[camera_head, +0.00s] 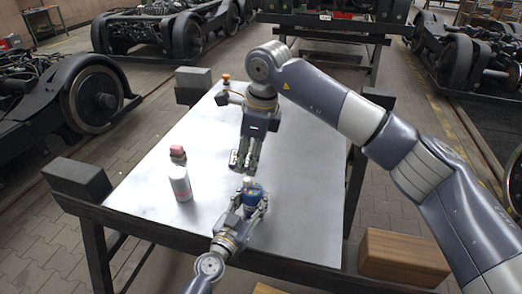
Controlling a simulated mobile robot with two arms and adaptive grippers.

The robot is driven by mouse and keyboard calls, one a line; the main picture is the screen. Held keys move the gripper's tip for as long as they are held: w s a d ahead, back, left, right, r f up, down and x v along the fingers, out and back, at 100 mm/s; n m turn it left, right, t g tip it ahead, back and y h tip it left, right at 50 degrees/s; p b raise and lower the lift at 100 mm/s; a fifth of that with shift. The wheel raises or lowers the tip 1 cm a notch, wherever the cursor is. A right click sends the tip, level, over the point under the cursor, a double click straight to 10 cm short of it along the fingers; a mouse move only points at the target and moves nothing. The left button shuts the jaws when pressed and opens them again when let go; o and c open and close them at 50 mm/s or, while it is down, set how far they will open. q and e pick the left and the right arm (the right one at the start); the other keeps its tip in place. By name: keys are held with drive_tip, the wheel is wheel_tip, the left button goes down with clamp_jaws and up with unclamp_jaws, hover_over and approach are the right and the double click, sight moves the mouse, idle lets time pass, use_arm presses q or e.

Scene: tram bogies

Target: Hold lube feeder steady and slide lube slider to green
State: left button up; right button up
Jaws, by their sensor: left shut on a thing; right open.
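The lube feeder (252,188), a small blue piece with a pale top, stands near the front middle of the metal table. My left gripper (251,203) reaches in from the front edge and is shut around it. My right gripper (241,168) points down just behind and above the feeder, open and apart from it. The lube slider and any green mark are too small to make out, and the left fingers hide part of the feeder.
A white bottle (180,183) stands left of the feeder, with a red-topped item (178,153) just behind it. An orange-topped item (226,80) is at the back, beside my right wrist. The table's (312,190) right side is clear. A wooden box (405,258) sits at front right.

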sight(247, 179)
drive_tip(key=f+m, duration=0.2)
drive_tip(key=f, duration=0.1)
drive_tip(key=w+f+m+t, duration=0.1)
drive_tip(key=f+m, duration=0.1)
drive_tip(key=f, duration=0.1)
drive_tip(key=w+f+m+y, duration=0.1)
drive_tip(key=f+m, duration=0.1)
drive_tip(key=f, duration=0.1)
drive_tip(key=shift+w+a+m+t, duration=0.2)
drive_tip(key=shift+a+m+t, duration=0.1)
drive_tip(key=shift+t, duration=0.1)
idle(0.4)
clamp_jaws()
